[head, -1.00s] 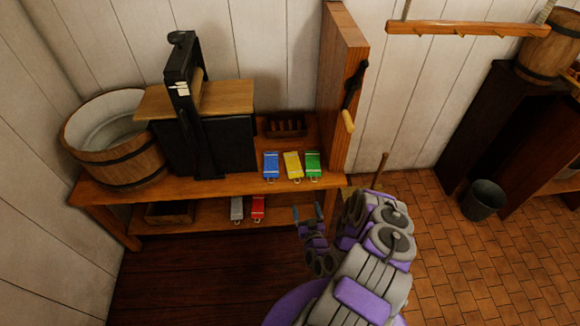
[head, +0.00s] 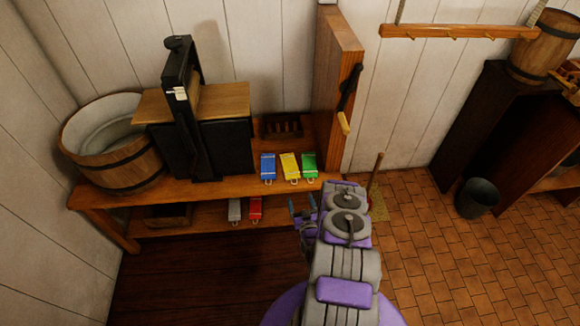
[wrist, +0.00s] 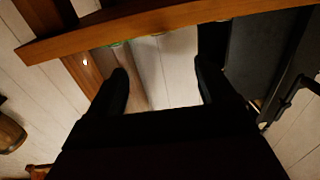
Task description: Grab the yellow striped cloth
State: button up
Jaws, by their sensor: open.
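The yellow striped cloth (head: 290,166) lies folded on the wooden bench top, between the blue cloth (head: 268,167) and the green cloth (head: 309,165). Its lower end and a small loop hang at the bench's front edge. My gripper (head: 303,205) is open and empty, in front of the bench, lower in the picture than the yellow cloth and apart from it. In the wrist view my gripper's two dark fingers (wrist: 162,78) stand wide apart with nothing between them. The yellow cloth cannot be made out there; a bit of green shows at the bench edge.
A grey cloth (head: 235,210) and a red cloth (head: 255,208) are on the lower shelf (head: 200,222). A black press (head: 182,110) and a wooden tub (head: 112,145) stand on the bench (head: 215,188). A tall wooden panel (head: 340,90) rises at its right end. A bucket (head: 478,197) stands on the tiled floor.

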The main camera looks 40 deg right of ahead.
jog(key=b, duration=0.2)
send_near(293, 178)
jog(key=x, duration=0.2)
jog(key=r+x, duration=0.1)
jog(key=x, duration=0.1)
jog(key=shift+d, duration=0.15)
jog(key=b+x, duration=0.1)
jog(key=x, duration=0.1)
jog(key=f+b+x, duration=0.1)
jog(key=x, duration=0.1)
jog(key=shift+w+d, duration=0.1)
jog(key=shift+w, duration=0.1)
jog(key=shift+w+d, duration=0.1)
jog(key=shift+w, duration=0.3)
jog(key=shift+c, duration=0.3)
jog(key=c, duration=0.8)
jog(key=shift+o, duration=0.2)
jog(key=shift+r, duration=0.15)
